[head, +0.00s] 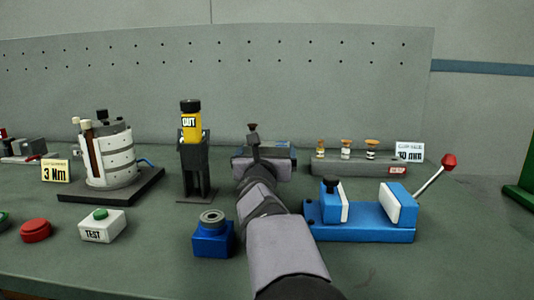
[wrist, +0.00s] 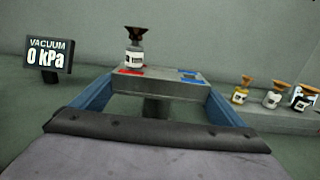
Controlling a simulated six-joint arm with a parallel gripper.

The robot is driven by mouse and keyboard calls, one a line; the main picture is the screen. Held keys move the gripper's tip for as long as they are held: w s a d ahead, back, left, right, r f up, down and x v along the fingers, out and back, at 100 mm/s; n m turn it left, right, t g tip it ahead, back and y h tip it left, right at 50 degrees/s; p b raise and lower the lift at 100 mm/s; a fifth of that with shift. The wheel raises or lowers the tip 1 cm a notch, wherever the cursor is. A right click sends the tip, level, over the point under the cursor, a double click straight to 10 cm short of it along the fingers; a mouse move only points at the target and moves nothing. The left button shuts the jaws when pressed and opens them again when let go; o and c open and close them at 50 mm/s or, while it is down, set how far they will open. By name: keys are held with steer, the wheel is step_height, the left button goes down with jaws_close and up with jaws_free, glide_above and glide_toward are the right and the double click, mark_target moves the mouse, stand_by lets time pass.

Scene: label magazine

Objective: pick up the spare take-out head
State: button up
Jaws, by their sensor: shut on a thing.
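I take the grey bar with a red and a blue patch (wrist: 160,83) to be the spare take-out head. It lies between the two blue fingers of my gripper (wrist: 160,98), which are shut on it. A small white and black fitting with a dark suction cup (wrist: 134,50) stands upright on its left end, at the red patch. The right end shows only the blue patch. In the head view my arm covers most of the head, and the dark cup (head: 253,128) rises above my gripper (head: 264,160). The bar's underside is hidden.
A rack with several orange-topped cups (head: 346,166) stands to the right. A blue vise (head: 365,230) with a red-knobbed lever is at front right. A black stand (head: 195,175) with a yellow OUT piece, a blue block (head: 212,243) and a TEST box (head: 102,232) are left.

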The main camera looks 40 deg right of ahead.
step_height(320, 180, up, 28)
steer(key=p, duration=2.1)
steer(key=shift+r, duration=0.1)
